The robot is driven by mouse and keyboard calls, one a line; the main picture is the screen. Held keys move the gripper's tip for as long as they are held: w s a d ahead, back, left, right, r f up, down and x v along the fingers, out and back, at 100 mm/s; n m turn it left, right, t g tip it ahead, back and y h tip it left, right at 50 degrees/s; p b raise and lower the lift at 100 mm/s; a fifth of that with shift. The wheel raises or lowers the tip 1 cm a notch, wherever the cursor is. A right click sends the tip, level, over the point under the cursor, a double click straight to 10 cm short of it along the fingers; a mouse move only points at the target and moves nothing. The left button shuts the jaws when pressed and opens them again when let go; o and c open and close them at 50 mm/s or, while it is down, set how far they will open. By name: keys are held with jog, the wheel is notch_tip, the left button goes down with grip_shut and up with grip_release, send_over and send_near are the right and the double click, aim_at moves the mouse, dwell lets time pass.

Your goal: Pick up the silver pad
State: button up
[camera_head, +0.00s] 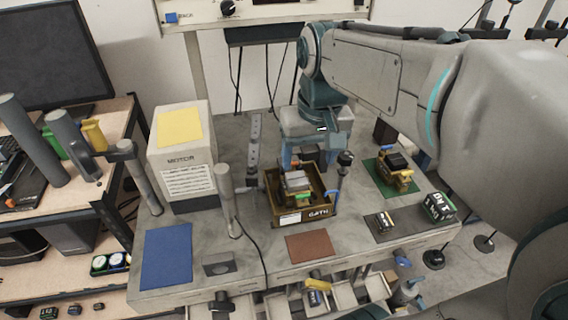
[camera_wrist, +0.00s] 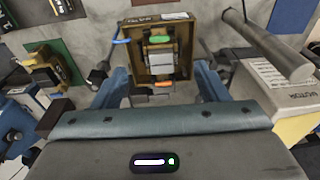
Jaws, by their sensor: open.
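A silver, flat-topped piece (camera_head: 296,182) sits inside the brown open tray (camera_head: 318,213) at the middle of the bench; it is the likeliest silver pad. Orange and green parts lie at its two ends. In the wrist view the silver piece (camera_wrist: 160,60) shows in the tray (camera_wrist: 132,68), ahead of my fingers. My gripper (camera_head: 311,158) is open and empty, above the tray's back edge; its two blue fingers (camera_wrist: 162,88) are spread wide and apart from the piece. The lower sides of the piece are hidden in the tray.
A grey post (camera_head: 228,200) stands left of the tray and a dark-knobbed lever (camera_head: 345,158) right of it. A yellow-black item (camera_head: 396,172) sits on a green mat at right. The blue mat (camera_head: 167,257) is bare.

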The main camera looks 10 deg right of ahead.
jog(key=w+r+g+b, duration=0.1)
jog(key=w+r, duration=0.1)
jog(key=w, duration=0.3)
send_over(297, 179)
jog(key=f, duration=0.8)
jog(key=shift+s+a+f, duration=0.1)
jog(key=shift+s, duration=0.2)
jog(key=shift+w+f, duration=0.2)
jog(key=shift+f, duration=2.5)
jog(key=c, duration=1.2)
jog(key=shift+c, duration=0.7)
jog(key=shift+r, duration=0.15)
